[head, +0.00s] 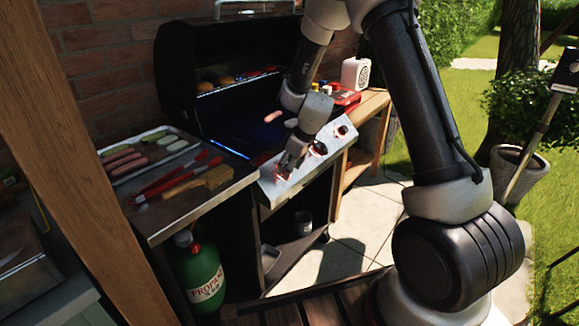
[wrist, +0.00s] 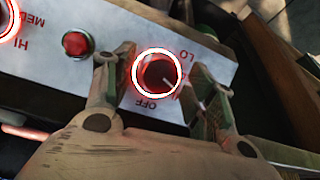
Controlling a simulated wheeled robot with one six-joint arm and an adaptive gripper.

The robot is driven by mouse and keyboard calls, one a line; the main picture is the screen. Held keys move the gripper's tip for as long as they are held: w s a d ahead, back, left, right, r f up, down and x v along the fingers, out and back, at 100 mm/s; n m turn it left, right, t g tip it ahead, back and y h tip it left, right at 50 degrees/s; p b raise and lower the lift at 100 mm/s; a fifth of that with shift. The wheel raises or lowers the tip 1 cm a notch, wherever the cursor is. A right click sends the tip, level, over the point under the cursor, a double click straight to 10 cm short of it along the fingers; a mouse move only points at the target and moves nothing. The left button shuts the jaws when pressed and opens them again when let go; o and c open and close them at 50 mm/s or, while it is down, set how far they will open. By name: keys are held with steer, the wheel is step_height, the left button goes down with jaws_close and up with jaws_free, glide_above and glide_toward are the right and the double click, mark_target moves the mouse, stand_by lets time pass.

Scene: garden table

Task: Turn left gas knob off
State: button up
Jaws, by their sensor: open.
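The grill's sloped silver control panel (head: 325,150) faces front in the head view. My gripper (head: 288,166) is over the panel's left end and mostly hides the left gas knob there; a red glow shows beside it. In the wrist view the dark knob (wrist: 160,74) has a bright white-red ring and sits between the fingers of my gripper (wrist: 163,62). The fingers are open, one on each side; I cannot tell whether either touches it. OFF, LO and part of another label surround the knob. A pale pointer mark shows on its lower right side.
A red button (wrist: 76,43) and another glowing knob at the corner lie left in the wrist view. Further knobs, the middle one (head: 318,147) and right one (head: 342,130), are on the panel. A side shelf with a food tray (head: 115,178) and tongs stands left.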

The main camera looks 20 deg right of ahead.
steer(key=c, duration=1)
steer(key=shift+c, duration=0.2)
steer(key=m+y, duration=0.1)
steer(key=m, duration=0.2)
steer(key=m+y, duration=0.1)
steer(key=m, duration=0.1)
steer(key=shift+d+f+m+g+y, duration=0.1)
steer(key=shift+d+m+g+y, duration=0.1)
steer(key=shift+m+g+y, duration=0.15)
steer(key=m+y, duration=0.1)
steer(key=m, duration=0.2)
steer(key=shift+d, duration=0.1)
steer(key=shift+f+m+y, duration=0.1)
steer(key=shift+m+y, duration=0.65)
steer(key=shift+m, duration=0.8)
